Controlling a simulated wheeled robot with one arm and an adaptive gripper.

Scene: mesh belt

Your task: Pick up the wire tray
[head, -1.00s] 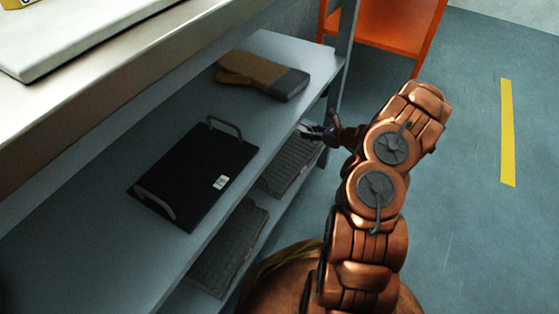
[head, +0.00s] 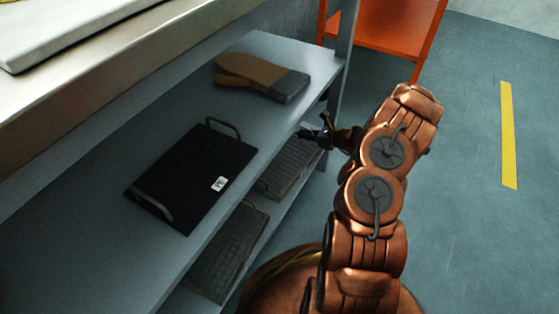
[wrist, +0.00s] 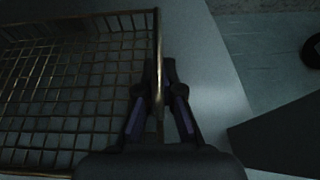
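The wire tray (wrist: 80,85) fills the left of the wrist view, a brassy wire grid with a raised rim. In the head view it appears to be the far grey mesh tray (head: 290,165) on the lower shelf, partly hidden by the upper shelf. My gripper (wrist: 160,75) has its fingers on either side of the tray's right rim, close together, and looks shut on it. In the head view my gripper (head: 316,133) is small and dark at the tray's far right corner. The tray looks level, and no lift off the shelf is visible.
A second mesh tray (head: 229,250) lies nearer on the lower shelf. The upper shelf (head: 90,245) overhangs both and holds a black handled tray (head: 190,178) and a brown-and-grey glove (head: 262,77). An orange stand (head: 380,30) is behind. The floor on the right is clear.

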